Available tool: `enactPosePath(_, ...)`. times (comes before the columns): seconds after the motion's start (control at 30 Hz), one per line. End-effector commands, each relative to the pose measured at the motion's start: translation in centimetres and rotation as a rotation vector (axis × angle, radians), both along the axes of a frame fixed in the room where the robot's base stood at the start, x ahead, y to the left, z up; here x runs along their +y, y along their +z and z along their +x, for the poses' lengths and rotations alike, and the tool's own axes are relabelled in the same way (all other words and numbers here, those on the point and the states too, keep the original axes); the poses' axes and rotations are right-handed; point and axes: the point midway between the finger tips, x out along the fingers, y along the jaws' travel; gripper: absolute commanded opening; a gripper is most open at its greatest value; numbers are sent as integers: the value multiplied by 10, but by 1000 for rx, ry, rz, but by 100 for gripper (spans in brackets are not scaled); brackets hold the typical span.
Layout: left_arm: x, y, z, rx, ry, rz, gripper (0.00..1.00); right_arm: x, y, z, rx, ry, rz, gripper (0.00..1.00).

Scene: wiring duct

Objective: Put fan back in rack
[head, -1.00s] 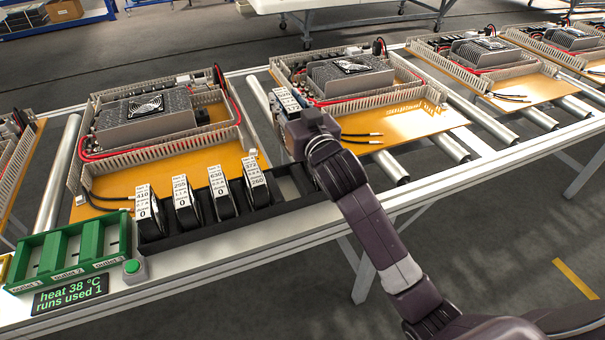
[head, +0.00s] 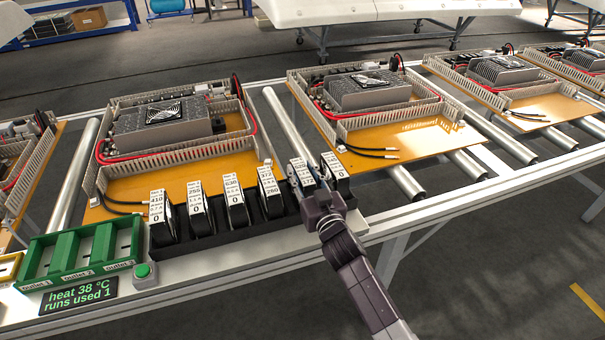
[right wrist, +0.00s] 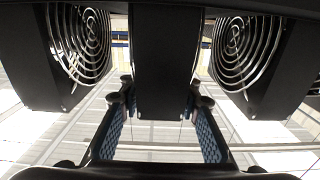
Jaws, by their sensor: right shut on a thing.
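A black rack (head: 215,243) with several upright black fans with white labels stands along the front of the bench in the head view. My right gripper (head: 312,192) is at the rack's right end, shut on a fan (head: 301,175). In the right wrist view the held fan (right wrist: 165,60) is a dark slab between the two fingers (right wrist: 163,95). Neighbouring fans with round wire grilles stand on its left (right wrist: 78,42) and right (right wrist: 245,45), apart from it. I cannot tell whether the held fan touches the rack's floor. My left gripper is not in view.
A green outlet tray (head: 75,262), a green button (head: 143,271) and a display (head: 78,296) reading heat 38 °C, runs used 1, stand left of the rack. Behind are orange boards with grey finned units (head: 160,125) on rollers (head: 285,125).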

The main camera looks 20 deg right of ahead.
Motion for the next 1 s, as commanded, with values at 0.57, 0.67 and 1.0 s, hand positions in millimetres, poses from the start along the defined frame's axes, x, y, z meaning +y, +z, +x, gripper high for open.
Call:
enactPosePath(0.57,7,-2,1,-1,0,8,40,0,-4,0,-1,0,0,49)
enactPosePath(0.67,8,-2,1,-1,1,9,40,0,-4,0,-1,0,0,49)
enactPosePath(1.0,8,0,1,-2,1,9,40,0,-2,-11,0,0,1,49)
